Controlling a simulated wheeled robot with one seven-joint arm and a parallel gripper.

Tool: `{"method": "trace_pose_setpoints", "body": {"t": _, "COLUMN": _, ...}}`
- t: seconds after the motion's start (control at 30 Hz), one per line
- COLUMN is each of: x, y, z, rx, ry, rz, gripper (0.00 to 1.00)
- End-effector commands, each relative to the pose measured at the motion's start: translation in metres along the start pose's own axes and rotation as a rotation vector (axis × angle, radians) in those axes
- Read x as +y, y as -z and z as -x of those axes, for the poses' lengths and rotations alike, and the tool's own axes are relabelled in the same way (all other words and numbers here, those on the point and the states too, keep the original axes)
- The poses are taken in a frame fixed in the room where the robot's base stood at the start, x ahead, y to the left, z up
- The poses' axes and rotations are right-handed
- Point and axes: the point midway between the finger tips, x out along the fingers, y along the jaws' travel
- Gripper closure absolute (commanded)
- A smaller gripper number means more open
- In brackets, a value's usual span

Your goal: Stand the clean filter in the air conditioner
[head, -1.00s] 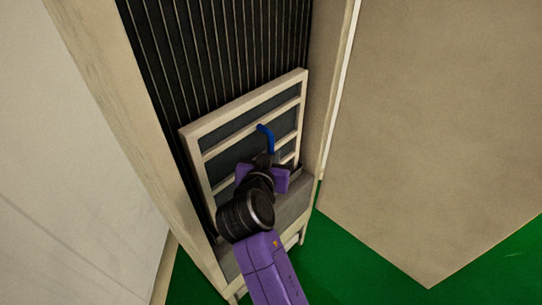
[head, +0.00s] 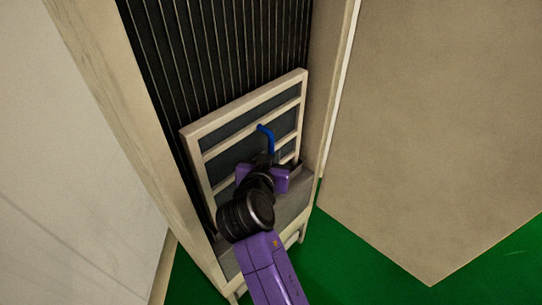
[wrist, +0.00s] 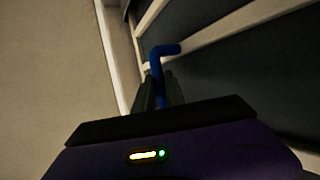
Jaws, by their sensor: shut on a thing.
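The clean filter (head: 205,137) is a cream frame with crossbars over dark grey mesh and a blue handle (head: 268,137). It stands tilted inside the open air conditioner (head: 312,110), in front of the dark vertical fins. My gripper (head: 264,158) is shut on the blue handle, which also shows between the fingers in the wrist view (wrist: 160,72). The filter's lower part is largely hidden by my arm. I cannot tell whether its bottom edge rests on the ledge (head: 290,208).
The black finned panel (head: 215,45) lies behind the filter. Cabinet side walls stand close on the left (head: 120,100) and right. A large beige panel (head: 430,120) is to the right, above green floor (head: 350,260). A pale wall (head: 60,170) is at left.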

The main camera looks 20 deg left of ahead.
Motion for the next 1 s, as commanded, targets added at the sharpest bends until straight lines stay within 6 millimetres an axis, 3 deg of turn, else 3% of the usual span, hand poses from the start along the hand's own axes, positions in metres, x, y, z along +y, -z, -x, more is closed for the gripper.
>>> {"method": "trace_pose_setpoints", "body": {"t": 0.3, "x": 0.000, "y": 0.003, "z": 0.001, "rx": 0.004, "ry": 0.001, "rz": -0.002, "gripper": 1.00}}
{"method": "trace_pose_setpoints", "body": {"t": 0.33, "x": 0.000, "y": 0.003, "z": 0.001, "rx": 0.004, "ry": 0.001, "rz": -0.002, "gripper": 0.80}}
{"method": "trace_pose_setpoints", "body": {"t": 0.43, "x": 0.000, "y": 0.002, "z": 0.000, "rx": 0.003, "ry": 0.001, "rz": -0.001, "gripper": 0.60}}
{"method": "trace_pose_setpoints", "body": {"t": 0.77, "x": 0.000, "y": -0.001, "z": 0.001, "rx": -0.003, "ry": 0.000, "rz": 0.001, "gripper": 0.60}}
{"method": "trace_pose_setpoints", "body": {"t": 1.0, "x": 0.000, "y": -0.001, "z": 0.029, "rx": 0.000, "ry": 0.002, "rz": 0.001, "gripper": 0.60}}
